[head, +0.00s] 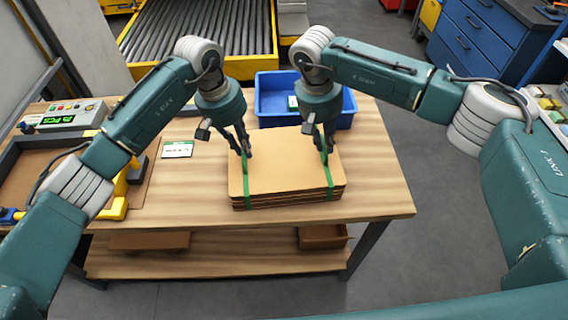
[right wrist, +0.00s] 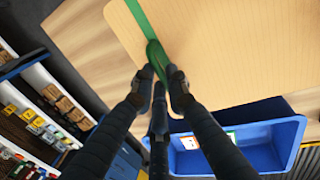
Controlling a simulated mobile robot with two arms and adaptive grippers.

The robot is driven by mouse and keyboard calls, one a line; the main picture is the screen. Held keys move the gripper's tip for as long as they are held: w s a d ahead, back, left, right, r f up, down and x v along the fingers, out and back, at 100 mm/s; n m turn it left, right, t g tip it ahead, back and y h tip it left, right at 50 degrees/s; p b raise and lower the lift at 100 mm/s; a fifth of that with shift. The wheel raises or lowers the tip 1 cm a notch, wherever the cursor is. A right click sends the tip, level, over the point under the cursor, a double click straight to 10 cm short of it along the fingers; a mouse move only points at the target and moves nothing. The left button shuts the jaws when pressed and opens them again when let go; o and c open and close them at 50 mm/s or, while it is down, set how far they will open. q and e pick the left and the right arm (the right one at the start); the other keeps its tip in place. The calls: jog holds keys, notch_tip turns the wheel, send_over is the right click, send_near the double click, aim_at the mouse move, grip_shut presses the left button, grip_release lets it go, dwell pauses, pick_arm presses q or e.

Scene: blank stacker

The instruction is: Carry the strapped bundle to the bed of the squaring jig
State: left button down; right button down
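The strapped bundle (head: 285,172) is a flat stack of tan cardboard blanks with two green straps, near the table's front edge. I cannot tell whether it rests on the table or is slightly raised. My left gripper (head: 243,153) is at its left strap; whether its fingers are shut there is unclear. My right gripper (head: 323,148) is at the right strap. In the right wrist view its fingers (right wrist: 161,82) close on the green strap, with the bundle's top (right wrist: 220,50) beyond. The squaring jig (head: 22,148), dark-framed with yellow parts, is at the left; its brown bed (head: 35,178) is partly hidden by my left arm.
A blue bin (head: 275,95) stands behind the bundle. A small sign (head: 178,149) lies between jig and bundle, and a grey control box (head: 62,115) is at the back left. A roller conveyor (head: 200,35) is beyond the table. The table's right end is clear.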

pick_arm(q)
jog(key=shift+r, duration=0.1)
pick_arm(e)
jog(key=shift+r, duration=0.15)
